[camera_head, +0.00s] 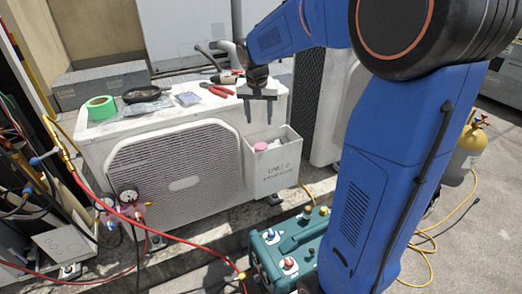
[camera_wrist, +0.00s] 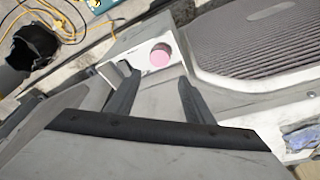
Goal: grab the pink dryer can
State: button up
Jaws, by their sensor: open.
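The pink dryer can (camera_head: 260,147) stands in a white open-topped box (camera_head: 275,176) fixed to the right end of the white condenser unit. Only its round pink top shows in the head view; its lower part is hidden by the box wall. In the wrist view the pink can (camera_wrist: 160,55) shows as a pink disc inside the box (camera_wrist: 128,47). My gripper (camera_head: 259,113) points down above the box, its fingers apart and empty. In the wrist view the can lies beyond and between the fingertips of my gripper (camera_wrist: 156,80).
On the condenser (camera_head: 130,124) lie green tape (camera_head: 101,107), a black dish (camera_head: 142,94), a small packet (camera_head: 187,99) and red-handled pliers (camera_head: 217,90). A teal pump (camera_head: 287,250) stands below the box. Red hoses (camera_head: 180,238) cross the left foreground.

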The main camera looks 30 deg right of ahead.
aim_at(261, 146)
jog(key=x, duration=1.5)
jog(key=shift+w+d+f, duration=0.1)
jog(key=shift+d+f, duration=0.05)
jog(key=shift+f, duration=0.05)
jog(key=c, duration=0.7)
